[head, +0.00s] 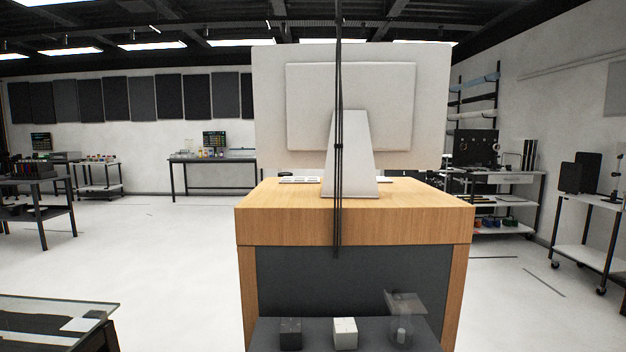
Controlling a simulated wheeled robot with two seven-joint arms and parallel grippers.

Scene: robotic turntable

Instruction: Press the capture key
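No capture key can be made out in the head view. A large white monitor (350,106) stands on a wooden desk (300,226) ahead of me, with its back and stand (349,165) toward me. A flat white item, perhaps a keyboard (299,180), shows partly at the left of the stand on the desk top. The monitor's screen side is hidden. Neither of my grippers is in view.
A dark low surface (366,331) in front of the desk holds a black cube (290,333), a white cube (345,333) and a clear container (401,318). A glass-topped table (50,312) is at lower left. White floor (180,265) is open left of the desk. Shelving (495,178) stands at right.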

